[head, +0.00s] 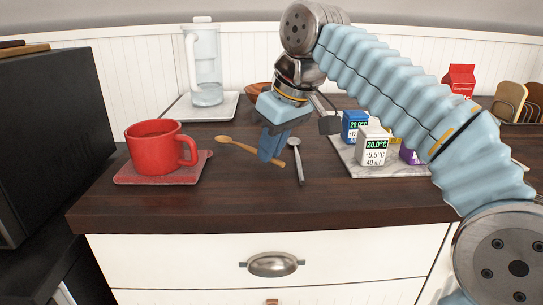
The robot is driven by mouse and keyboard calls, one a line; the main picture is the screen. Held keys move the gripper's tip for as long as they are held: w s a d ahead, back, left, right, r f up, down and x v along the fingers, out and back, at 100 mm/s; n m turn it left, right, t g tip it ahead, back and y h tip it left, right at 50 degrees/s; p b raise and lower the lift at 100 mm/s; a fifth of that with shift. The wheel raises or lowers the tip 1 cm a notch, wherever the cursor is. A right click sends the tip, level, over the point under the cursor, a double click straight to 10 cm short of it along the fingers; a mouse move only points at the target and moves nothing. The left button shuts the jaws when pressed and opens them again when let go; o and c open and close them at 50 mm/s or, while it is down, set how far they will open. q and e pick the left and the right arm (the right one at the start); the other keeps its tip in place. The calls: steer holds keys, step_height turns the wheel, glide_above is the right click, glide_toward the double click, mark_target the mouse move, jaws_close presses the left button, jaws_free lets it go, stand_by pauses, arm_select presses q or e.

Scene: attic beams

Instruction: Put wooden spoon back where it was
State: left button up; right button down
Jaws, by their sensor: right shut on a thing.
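The wooden spoon (240,146) is at the middle of the dark counter, its bowl end to the left and its handle running right to my right gripper. My right gripper (271,150) points down and is shut on the wooden spoon's handle. The fingers hide part of the handle, and its tip shows just right of them. I cannot tell whether the spoon touches the counter or is slightly above it. My left gripper is not in view.
A metal spoon (297,160) lies just right of the gripper. A red mug (155,147) stands on a red coaster (140,178) at left. A pitcher (205,65) stands behind on a white board (180,110). Small boxes (373,147) stand on a marble slab (350,160) at right. The counter's front is clear.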

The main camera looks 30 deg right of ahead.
steer(key=shift+f, duration=0.55)
steer(key=shift+f, duration=0.1)
steer(key=c, duration=1.6)
jaws_free()
steer(key=shift+f, duration=0.1)
steer(key=o, duration=0.4)
steer(key=shift+o, duration=0.2)
steer(key=shift+r, duration=0.35)
steer(key=a+p+v, duration=0.1)
steer(key=p+v, duration=0.1)
steer(key=v, duration=0.9)
steer(key=shift+s+d+r, duration=0.3)
steer(key=shift+d, duration=0.2)
